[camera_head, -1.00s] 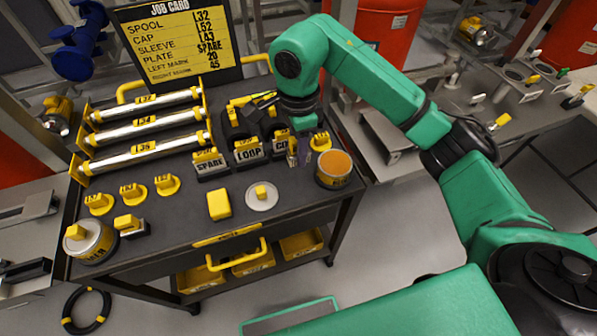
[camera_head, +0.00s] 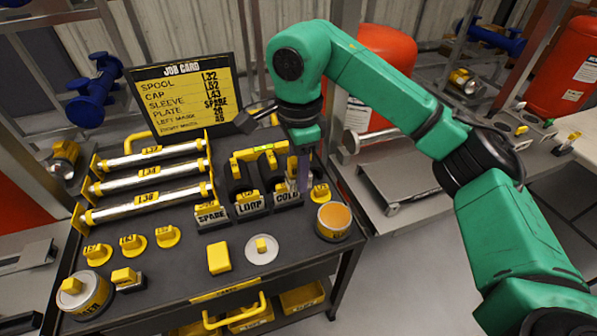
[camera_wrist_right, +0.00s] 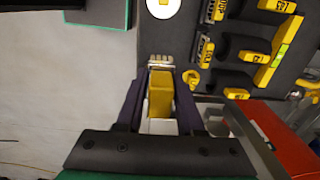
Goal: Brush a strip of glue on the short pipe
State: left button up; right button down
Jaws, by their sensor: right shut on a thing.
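My right gripper (camera_head: 304,172) is above the right part of the cart top, behind the block labelled COLD (camera_head: 287,197). In the right wrist view it is shut on a yellow-handled brush (camera_wrist_right: 160,95) with pale bristles at its far end. The brush is mostly hidden in the head view. A round pot (camera_head: 335,234) with an orange top stands right of the gripper, apart from it. Three silver pipes lie in a yellow rack at left: top (camera_head: 155,158), middle (camera_head: 150,178), bottom (camera_head: 150,205). The top one looks shortest. My left gripper is out of view.
A job card (camera_head: 185,95) stands at the cart's back. Blocks labelled SPARE (camera_head: 210,215) and LOOP (camera_head: 249,206) stand left of COLD. Yellow caps, a yellow block (camera_head: 219,258), a white disc (camera_head: 261,257) and another pot (camera_head: 85,298) sit near the front.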

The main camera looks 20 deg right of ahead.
jog(key=shift+m+p, duration=0.3)
jog(key=shift+p, duration=0.05)
jog(key=w+d+f+m+p, duration=0.1)
jog(key=d+f+m+p, duration=0.15)
jog(key=m+p, duration=0.75)
jog(key=m, duration=0.8)
send_over(335, 216)
notch_tip(335, 216, down, 5)
jog(key=shift+n, duration=0.3)
notch_tip(335, 216, down, 6)
jog(key=b, duration=0.4)
jog(key=shift+w+d+f, duration=0.1)
jog(key=shift+w, duration=0.05)
jog(key=shift+f+b, duration=0.5)
jog(key=shift+b, duration=0.05)
